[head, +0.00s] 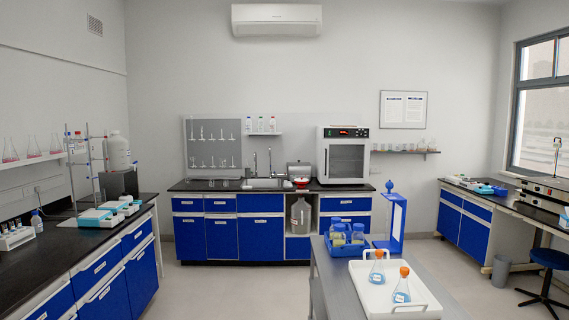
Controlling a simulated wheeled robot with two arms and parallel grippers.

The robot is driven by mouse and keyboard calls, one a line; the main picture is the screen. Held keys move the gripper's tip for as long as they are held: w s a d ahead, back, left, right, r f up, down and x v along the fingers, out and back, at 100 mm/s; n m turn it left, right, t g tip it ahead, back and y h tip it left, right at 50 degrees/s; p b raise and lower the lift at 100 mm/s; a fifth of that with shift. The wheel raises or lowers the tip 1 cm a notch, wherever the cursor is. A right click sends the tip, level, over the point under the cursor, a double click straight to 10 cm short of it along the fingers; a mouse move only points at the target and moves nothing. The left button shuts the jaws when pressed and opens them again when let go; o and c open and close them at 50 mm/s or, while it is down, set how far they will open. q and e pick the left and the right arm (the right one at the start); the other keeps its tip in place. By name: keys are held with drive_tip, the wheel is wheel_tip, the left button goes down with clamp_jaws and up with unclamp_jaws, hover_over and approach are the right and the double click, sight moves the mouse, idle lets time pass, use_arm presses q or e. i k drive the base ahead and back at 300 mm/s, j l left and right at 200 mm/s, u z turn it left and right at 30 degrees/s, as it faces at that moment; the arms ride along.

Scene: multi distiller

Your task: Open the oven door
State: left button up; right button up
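The oven (343,155) is a white cabinet with a dark control strip and a lit red display on top. It stands at the right end of the black-topped back counter. Its door (346,159) has a large grey window in a pale frame and looks shut. A handle cannot be made out clearly at this distance. Neither my left nor my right gripper shows in the head view.
A grey table (335,277) at the front right holds a white tray (395,290) with two orange-capped flasks and a blue crate (347,245). Counters line the left (60,248) and right walls. The floor (215,290) between the left counter and the grey table is clear.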

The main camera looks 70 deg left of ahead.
sight(344, 161)
drive_tip(key=u, duration=1.9)
drive_tip(key=i+j+u, duration=0.65)
drive_tip(key=i, duration=0.15)
drive_tip(key=i+j+u, duration=0.1)
drive_tip(key=i+u, duration=0.25)
drive_tip(key=i+z, duration=0.15)
drive_tip(key=i, duration=0.4)
drive_tip(key=i+j+z, duration=0.15)
drive_tip(key=i, duration=0.4)
drive_tip(key=i+l+z, duration=0.1)
drive_tip(key=i, duration=0.9)
drive_tip(key=i+z, duration=0.1)
drive_tip(key=i, duration=0.9)
drive_tip(key=i+z, duration=0.1)
drive_tip(key=i, duration=0.9)
drive_tip(key=i+j+z, duration=0.1)
drive_tip(key=i, duration=0.9)
